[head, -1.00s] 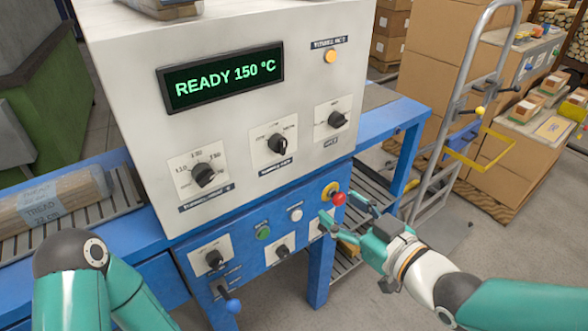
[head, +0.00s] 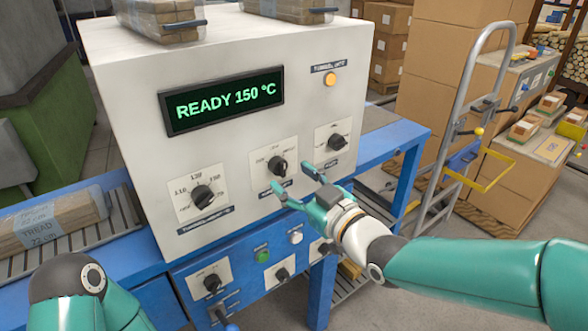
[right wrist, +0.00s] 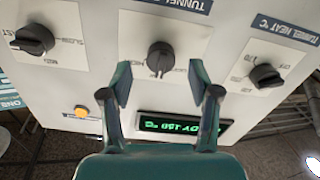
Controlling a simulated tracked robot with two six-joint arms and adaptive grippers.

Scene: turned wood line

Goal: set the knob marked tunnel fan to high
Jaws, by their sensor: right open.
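The white panel (head: 130,110) carries a row of three black knobs. The middle knob (head: 278,165) has a label starting "TUNNEL", partly covered in the head view and cut off in the right wrist view. That knob (right wrist: 160,57) lies ahead, between the fingertips in the picture. I cannot read its setting surely. My right gripper (head: 289,180) is open and empty, just in front of and below it; contact is not visible. It also shows in the right wrist view (right wrist: 164,85). My left gripper is out of view; only my left arm shows.
The tunnel heat knob (head: 203,195) is left of the middle knob, and another knob (head: 335,141) is right. Above are the display (head: 222,105) reading READY 150 °C and an orange lamp (head: 330,79). Below is a blue panel (head: 185,275) with buttons and knobs.

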